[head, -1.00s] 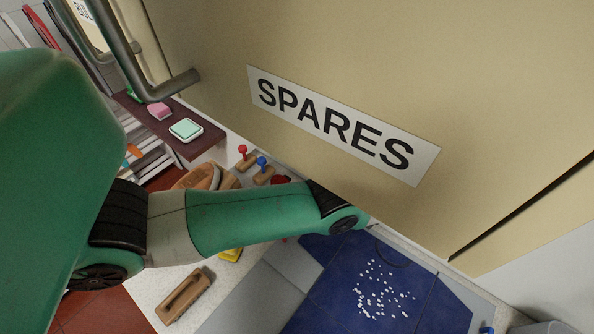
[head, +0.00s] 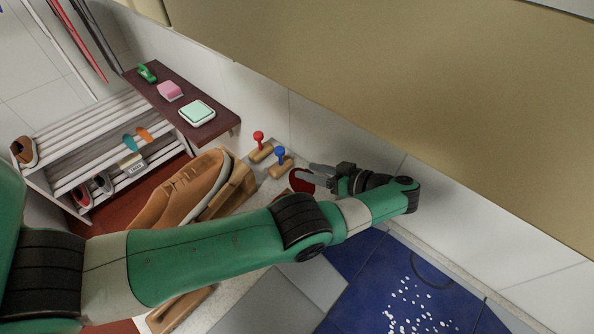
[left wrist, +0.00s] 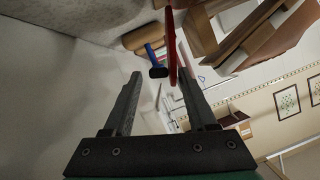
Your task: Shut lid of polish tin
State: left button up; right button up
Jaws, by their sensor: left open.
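In the left wrist view a thin red edge, which looks like the lid (left wrist: 172,48), stands nearly upright in the picture. Its lower end reaches between my fingertips, nearer the right-hand finger; I cannot tell whether it touches. My left gripper (head: 318,174) is open, and both its fingers (left wrist: 158,78) show in the left wrist view. The tin's body is not clear. My right gripper is not in view.
A blue-knobbed brush (head: 281,158) and a red-knobbed one (head: 261,147) stand close by. A brown shoe (head: 185,188) lies left of them. The beige cabinet (head: 380,70) hangs above my arm. White bits lie on the blue floor (head: 350,262).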

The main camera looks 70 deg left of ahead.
pick_arm(q)
jog(key=shift+w, duration=0.1)
grip_shut()
dwell(1.3)
